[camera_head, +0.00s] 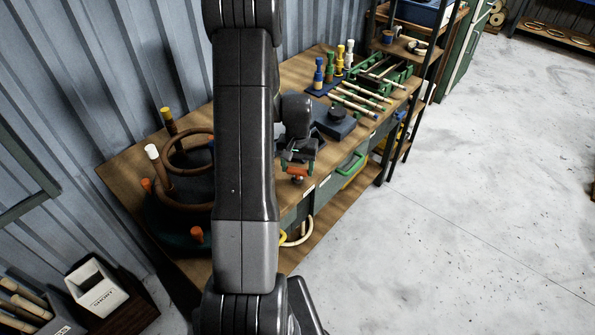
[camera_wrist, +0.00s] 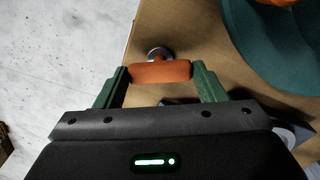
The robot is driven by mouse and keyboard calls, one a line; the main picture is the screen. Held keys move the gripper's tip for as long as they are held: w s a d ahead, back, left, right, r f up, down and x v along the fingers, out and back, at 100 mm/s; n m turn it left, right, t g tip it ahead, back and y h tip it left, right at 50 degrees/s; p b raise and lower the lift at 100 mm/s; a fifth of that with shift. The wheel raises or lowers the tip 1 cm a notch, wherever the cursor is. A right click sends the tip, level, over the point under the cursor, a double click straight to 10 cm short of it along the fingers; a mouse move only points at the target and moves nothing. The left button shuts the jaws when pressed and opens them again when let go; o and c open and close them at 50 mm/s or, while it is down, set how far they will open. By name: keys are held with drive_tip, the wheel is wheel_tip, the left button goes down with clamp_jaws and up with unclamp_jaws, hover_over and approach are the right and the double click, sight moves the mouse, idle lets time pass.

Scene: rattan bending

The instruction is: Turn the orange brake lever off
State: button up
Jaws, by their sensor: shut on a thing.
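The orange brake lever (camera_head: 297,171) is at the front edge of the wooden workbench. In the wrist view, the orange lever (camera_wrist: 161,72) lies crosswise between the two green fingers of my gripper (camera_wrist: 160,80), and the fingers are shut on its ends. A round metal pivot (camera_wrist: 159,53) shows just behind the lever. In the head view, my gripper (camera_head: 300,155) is partly hidden by its own wrist, and my arm covers the middle of the bench.
The wooden bench (camera_head: 125,175) holds a round bending form with brown rings (camera_head: 190,205) and pegs at the left. A dark block with a knob (camera_head: 336,118), coloured pegs and rods stand at the right. A green drawer handle (camera_head: 350,166) is below. Open floor (camera_head: 460,200) lies to the right.

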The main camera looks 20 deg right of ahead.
sight(297, 169)
drive_tip(key=n+b, duration=0.3)
drive_tip(key=n, duration=0.3)
drive_tip(key=n+b, duration=0.2)
drive_tip(key=n, duration=0.4)
drive_tip(key=shift+n, duration=0.3)
idle(0.4)
drive_tip(key=o, duration=1)
wheel_tip(297, 169, up, 14)
drive_tip(key=shift+f, duration=0.1)
wheel_tip(297, 169, down, 14)
drive_tip(key=shift+r, duration=0.1)
idle(0.6)
